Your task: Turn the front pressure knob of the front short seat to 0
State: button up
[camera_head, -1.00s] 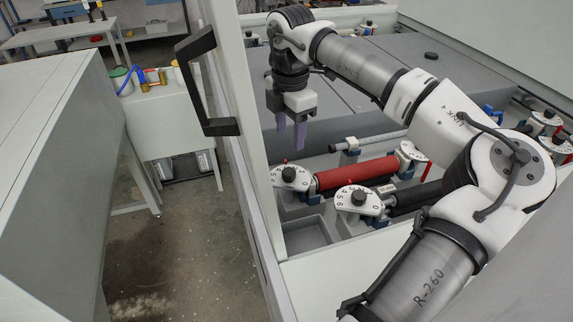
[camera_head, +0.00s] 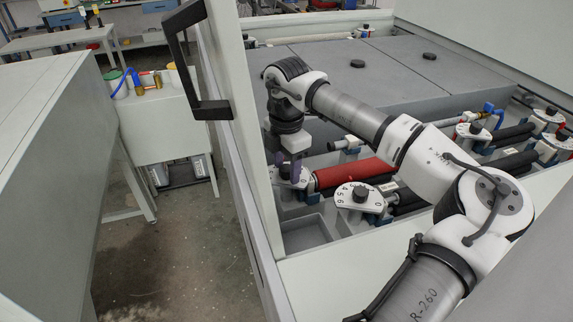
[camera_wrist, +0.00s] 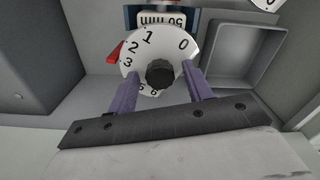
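A white numbered dial (camera_wrist: 172,45) with a black knob (camera_wrist: 160,74) at its middle shows in the wrist view. A red pointer (camera_wrist: 115,53) at the dial's left edge stands near the 2 and 3; the 0 is at upper right. My gripper (camera_wrist: 161,71) is open, with one purple finger on each side of the knob and gaps between. In the head view my gripper (camera_head: 290,170) points down over the left dial, largely hiding it. Whether the fingertips are at the knob's height is unclear. A second white dial with a black knob (camera_head: 360,194) stands nearer.
A red roller (camera_head: 352,174) lies right of the left dial. An empty grey tray (camera_wrist: 243,55) is beside the dial in the wrist view. The machine's open door frame with a black handle (camera_head: 190,60) stands left.

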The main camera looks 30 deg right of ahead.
jog(key=c, duration=0.9)
jog(key=shift+n+b, duration=0.4)
jog(key=shift+b, duration=0.05)
jog(key=shift+f+n+b, duration=0.15)
jog(key=shift+n+b, duration=0.35)
jog(key=shift+b, duration=0.1)
jog(key=n+b, duration=0.2)
jog(key=shift+n, duration=0.3)
jog(key=n+b, duration=0.2)
jog(key=n, duration=0.4)
jog(key=shift+b, duration=0.4)
jog(key=n+b, duration=0.1)
jog(key=n, duration=0.5)
jog(key=shift+n, duration=0.4)
jog(key=n, duration=0.6)
jog(key=shift+r+n, duration=0.2)
jog(key=shift+n, duration=0.2)
